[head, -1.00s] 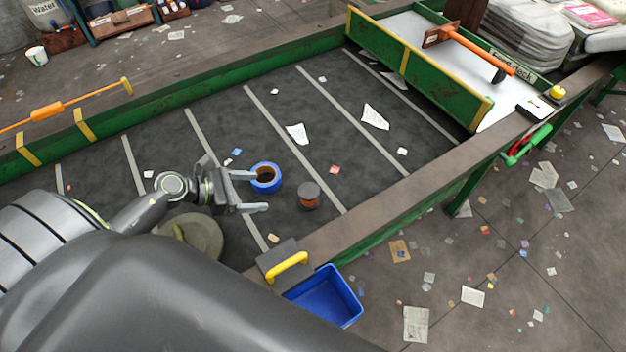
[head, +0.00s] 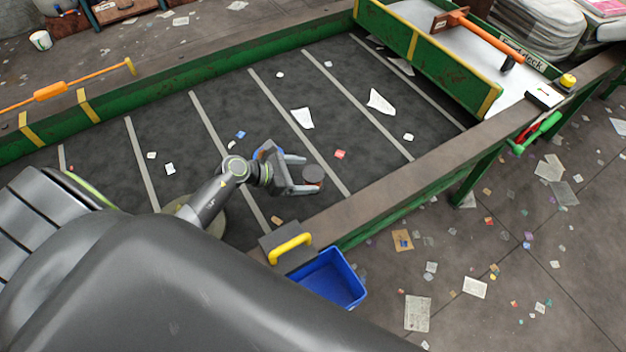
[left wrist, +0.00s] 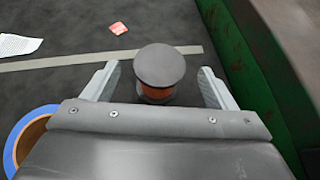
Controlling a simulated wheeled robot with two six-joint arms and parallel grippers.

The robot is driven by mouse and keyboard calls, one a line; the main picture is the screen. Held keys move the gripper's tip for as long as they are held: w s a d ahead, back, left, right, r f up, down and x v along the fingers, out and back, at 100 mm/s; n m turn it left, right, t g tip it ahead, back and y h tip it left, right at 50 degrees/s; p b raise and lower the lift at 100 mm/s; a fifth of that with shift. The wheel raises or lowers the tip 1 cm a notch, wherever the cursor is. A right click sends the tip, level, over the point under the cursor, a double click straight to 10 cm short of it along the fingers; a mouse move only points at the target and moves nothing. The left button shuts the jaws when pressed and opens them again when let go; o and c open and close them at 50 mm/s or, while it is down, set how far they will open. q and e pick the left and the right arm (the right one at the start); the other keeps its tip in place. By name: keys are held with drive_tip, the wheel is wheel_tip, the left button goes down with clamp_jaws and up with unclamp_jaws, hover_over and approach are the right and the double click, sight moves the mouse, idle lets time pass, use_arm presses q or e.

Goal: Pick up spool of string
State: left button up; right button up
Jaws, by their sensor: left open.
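The spool of string (head: 313,174) stands upright on the dark belt, with a grey round top and an orange-brown wound middle. In the left wrist view the spool (left wrist: 160,72) sits between the two fingers, with a gap on each side. My left gripper (head: 304,174) is open around the spool; its fingers also show in the left wrist view (left wrist: 160,84). The spool's lower part is partly hidden by the gripper body. My right gripper is not in view.
A blue tape roll (left wrist: 24,135) lies close beside my left gripper. The green belt side wall (left wrist: 245,70) runs close on the right. A blue bin (head: 330,280) hangs at the near edge. Paper scraps (head: 380,102) lie on the belt.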

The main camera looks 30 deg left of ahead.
sight(309, 175)
use_arm(q)
drive_tip(key=b+x, duration=0.1)
drive_tip(key=x, duration=0.3)
drive_tip(key=shift+a, duration=0.15)
drive_tip(key=shift+s, duration=0.15)
drive_tip(key=c, duration=1.1)
drive_tip(key=shift+o, duration=0.2)
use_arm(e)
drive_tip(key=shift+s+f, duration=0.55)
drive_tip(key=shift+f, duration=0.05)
